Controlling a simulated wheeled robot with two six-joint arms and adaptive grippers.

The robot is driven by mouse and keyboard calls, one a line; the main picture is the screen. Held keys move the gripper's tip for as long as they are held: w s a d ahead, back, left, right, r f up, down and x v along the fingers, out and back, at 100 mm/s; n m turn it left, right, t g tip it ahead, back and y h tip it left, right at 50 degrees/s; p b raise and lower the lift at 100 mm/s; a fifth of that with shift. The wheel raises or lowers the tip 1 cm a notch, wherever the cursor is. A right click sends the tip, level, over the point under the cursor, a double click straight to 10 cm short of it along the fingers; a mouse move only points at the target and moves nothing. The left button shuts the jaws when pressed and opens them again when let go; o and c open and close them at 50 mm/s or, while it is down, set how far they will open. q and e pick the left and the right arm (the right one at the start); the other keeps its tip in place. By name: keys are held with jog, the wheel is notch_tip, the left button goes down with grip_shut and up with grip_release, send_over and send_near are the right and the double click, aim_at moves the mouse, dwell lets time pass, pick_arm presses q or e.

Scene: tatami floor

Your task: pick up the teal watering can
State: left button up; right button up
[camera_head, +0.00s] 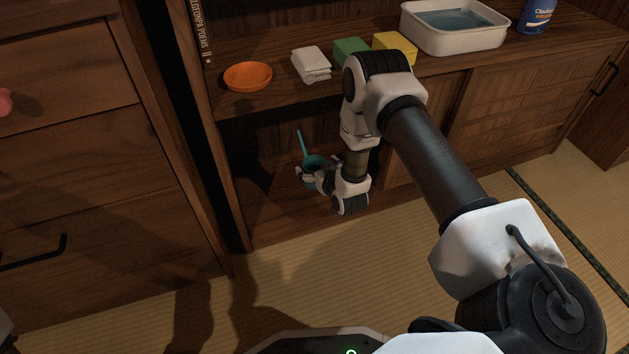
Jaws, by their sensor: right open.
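The teal watering can (312,161) stands inside the open lower compartment of the wooden cabinet, with its thin spout (301,143) pointing up and to the left. My right gripper (307,176) reaches into the compartment at the can, and its fingers overlap the can's body in the view. The fingers are apart; I cannot tell whether they touch the can. The gripper and wrist hide the can's lower and right parts.
The shelf above holds an orange bowl (248,76), folded white cloths (311,64), a green block (351,50), a yellow block (396,45) and a white basin of water (455,42). A blue bottle (537,16) stands at right. Drawers (80,150) flank the compartment at left.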

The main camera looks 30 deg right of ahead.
jog(key=shift+w, duration=0.2)
jog(key=c, duration=1.4)
